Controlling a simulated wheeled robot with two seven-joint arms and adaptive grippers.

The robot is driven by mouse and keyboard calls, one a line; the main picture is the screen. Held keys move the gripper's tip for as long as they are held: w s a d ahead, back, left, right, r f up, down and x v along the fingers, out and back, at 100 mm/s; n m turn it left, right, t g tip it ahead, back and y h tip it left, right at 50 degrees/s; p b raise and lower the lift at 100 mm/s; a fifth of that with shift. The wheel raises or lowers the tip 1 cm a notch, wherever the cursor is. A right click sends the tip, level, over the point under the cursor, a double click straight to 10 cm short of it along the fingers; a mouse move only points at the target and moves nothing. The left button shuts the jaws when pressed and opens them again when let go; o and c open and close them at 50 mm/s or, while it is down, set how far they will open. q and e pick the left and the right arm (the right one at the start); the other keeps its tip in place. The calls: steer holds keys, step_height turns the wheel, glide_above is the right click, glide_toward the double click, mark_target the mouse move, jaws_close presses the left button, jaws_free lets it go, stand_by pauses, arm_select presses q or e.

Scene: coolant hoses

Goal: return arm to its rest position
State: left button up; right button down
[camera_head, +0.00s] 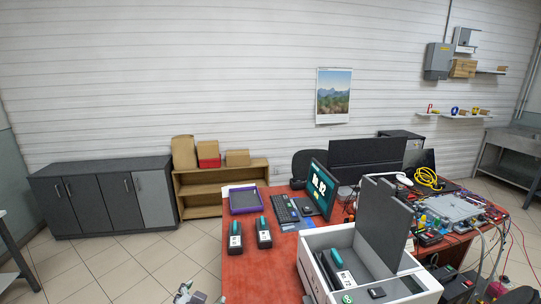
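A small grey-and-white piece at the bottom edge, left of the red table, looks like the tip of my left gripper (189,295). Most of it is cut off by the frame, so I cannot tell whether it is open or shut. I cannot make out my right gripper. On the red table (262,275) two dark devices with teal tops, one at left (235,240) and one at right (264,235), stand near its left edge. A third teal-topped device (338,268) lies in an open light-grey box (312,243) with its dark lid raised.
A purple-rimmed tray (245,209), keyboard (285,209) and monitor (322,190) stand behind the devices. Cluttered electronics and a yellow hose coil (427,177) are at the right. Dark cabinets (98,199) and a wooden shelf (218,187) line the wall. Tiled floor left of the table is clear.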

arm_select(q)
steer(key=s+a+f+n+g, duration=0.15)
steer(key=s+f+g, duration=0.25)
steer(key=s, duration=0.6)
steer(key=s+a+f+n+g, duration=0.1)
steer(key=s+a+f+g, duration=0.15)
steer(key=s+f, duration=0.45)
steer(key=s+d+f+g, duration=0.1)
steer(key=s+f, duration=0.1)
steer(key=f, duration=1.3)
steer(key=s+f+g, duration=0.1)
steer(key=s+f, duration=0.1)
steer(key=f, duration=1.3)
steer(key=s+a+f, duration=0.2)
steer(key=s+f, duration=0.8)
steer(key=s, duration=0.1)
steer(key=s+a+f+g, duration=0.1)
steer(key=s+a+f, duration=0.1)
steer(key=s+f, duration=0.8)
steer(key=shift+s+f+h, duration=0.3)
steer(key=shift+s, duration=0.65)
